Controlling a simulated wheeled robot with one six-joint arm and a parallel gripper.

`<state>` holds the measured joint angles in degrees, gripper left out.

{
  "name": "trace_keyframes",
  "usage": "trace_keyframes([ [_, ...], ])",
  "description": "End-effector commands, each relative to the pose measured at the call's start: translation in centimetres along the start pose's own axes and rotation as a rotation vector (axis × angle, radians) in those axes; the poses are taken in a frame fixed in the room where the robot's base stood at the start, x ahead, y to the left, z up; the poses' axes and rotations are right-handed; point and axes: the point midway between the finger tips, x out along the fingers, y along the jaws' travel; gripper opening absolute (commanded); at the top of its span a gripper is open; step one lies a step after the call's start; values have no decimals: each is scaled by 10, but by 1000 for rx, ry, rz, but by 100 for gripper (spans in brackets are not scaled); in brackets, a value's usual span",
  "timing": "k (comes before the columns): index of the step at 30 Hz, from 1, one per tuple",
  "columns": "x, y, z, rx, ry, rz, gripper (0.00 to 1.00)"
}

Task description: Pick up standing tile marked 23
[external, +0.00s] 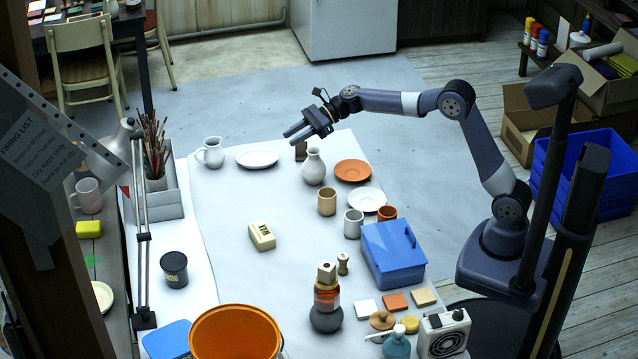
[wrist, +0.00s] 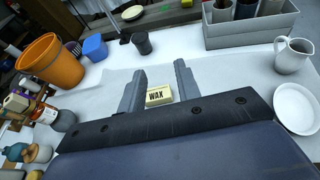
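I can read no mark 23 in either view. A small dark brown upright piece (external: 301,150) stands behind the grey-white vase (external: 314,168) in the external view. It may be a standing tile, but its face and any number cannot be made out. My gripper (external: 291,135) is open and empty, held above the far part of the table, up and slightly left of the brown piece in the picture. In the wrist view my gripper (wrist: 158,72) has its two fingers spread, with the cream WAX block (wrist: 158,96) seen between them, on the table beyond.
The WAX block (external: 262,237) sits mid-table with free room around it. A white jug (external: 210,152), white plate (external: 257,158) and orange saucer (external: 353,170) are near the brown piece. Cups, a blue box (external: 393,254), flat tiles (external: 395,301) and an orange bucket (external: 236,330) stand nearer the camera.

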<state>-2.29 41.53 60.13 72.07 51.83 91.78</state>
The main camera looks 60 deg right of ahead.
Motion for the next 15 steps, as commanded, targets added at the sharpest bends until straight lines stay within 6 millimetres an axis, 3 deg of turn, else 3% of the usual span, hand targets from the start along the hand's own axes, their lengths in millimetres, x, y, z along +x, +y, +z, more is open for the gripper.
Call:
trace_keyframes([
  [1,-23,-39,-13,21,1,-58,32],
  [3,-52,-80,-25,45,4,-120,32],
  [6,-91,-124,-40,74,7,-194,32],
  [15,-191,-209,-82,142,18,-358,32],
])
